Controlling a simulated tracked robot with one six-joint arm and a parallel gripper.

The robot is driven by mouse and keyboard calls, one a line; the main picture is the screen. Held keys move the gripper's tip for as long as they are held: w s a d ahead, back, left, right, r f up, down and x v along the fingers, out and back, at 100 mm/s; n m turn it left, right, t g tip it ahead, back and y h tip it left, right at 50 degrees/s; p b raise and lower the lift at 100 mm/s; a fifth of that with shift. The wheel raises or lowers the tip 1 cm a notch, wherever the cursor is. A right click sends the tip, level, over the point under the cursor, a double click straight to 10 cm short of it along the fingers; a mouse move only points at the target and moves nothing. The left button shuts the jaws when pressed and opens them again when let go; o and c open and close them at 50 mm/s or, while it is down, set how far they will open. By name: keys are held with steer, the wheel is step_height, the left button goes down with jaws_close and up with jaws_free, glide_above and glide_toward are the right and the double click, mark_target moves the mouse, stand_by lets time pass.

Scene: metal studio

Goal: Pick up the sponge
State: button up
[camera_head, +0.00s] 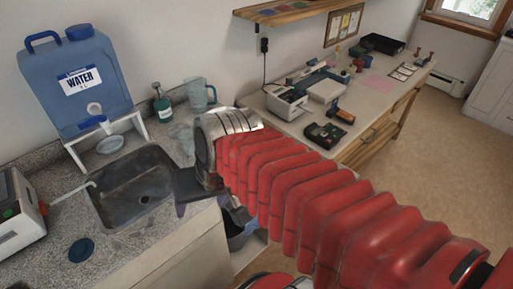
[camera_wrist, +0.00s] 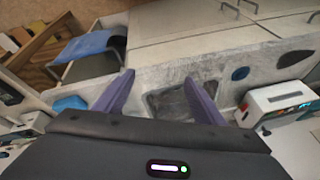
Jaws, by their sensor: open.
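I cannot pick out the sponge for sure. A small bright blue object (camera_wrist: 70,103) lies left of my fingers in the wrist view, and its kind is too small to tell. A dark blue round piece (camera_head: 81,249) lies on the counter in front of the sink; it also shows in the wrist view (camera_wrist: 240,73). My gripper (camera_head: 186,195) is at the right edge of the sink (camera_head: 135,187). In the wrist view, my gripper (camera_wrist: 159,77) has its two purple fingers spread, with nothing between them. My arm hides part of the counter's right end in the head view.
A blue water container (camera_head: 72,85) stands on a white stand behind the sink. A green bottle (camera_head: 161,104) and a pitcher (camera_head: 200,95) stand behind my gripper. A white device (camera_head: 18,220) is at the left. A bench (camera_head: 355,130) with equipment is at the right.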

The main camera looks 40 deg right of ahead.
steer(key=o, duration=0.7)
steer(key=d+f+m+y, duration=0.1)
steer(key=m, duration=0.1)
steer(key=w+d+f+m+y, duration=0.1)
steer(key=m, duration=0.2)
steer(key=w+d+f+m, duration=0.1)
steer(key=m, duration=0.1)
steer(key=shift+w+d+f+m+y, duration=0.1)
steer(key=shift+w+f+m+y, duration=0.1)
steer(key=shift+f+m+y, duration=0.15)
steer(key=shift+o, duration=0.2)
steer(key=d+f+m+t+h, duration=0.1)
steer(key=d+m+t, duration=0.3)
steer(key=d+m, duration=0.8)
steer(key=w+d+f+m+t+h, duration=0.1)
steer(key=d+m+t, duration=0.4)
steer(key=d+m, duration=0.7)
steer(key=d+f, duration=0.1)
steer(key=d, duration=0.3)
steer(key=shift+d+f+h, duration=0.35)
steer(key=shift+d+f, duration=0.05)
steer(key=shift+w, duration=0.1)
steer(key=shift+x, duration=4.25)
steer(key=shift+w+a, duration=0.1)
steer(key=shift+a, duration=0.05)
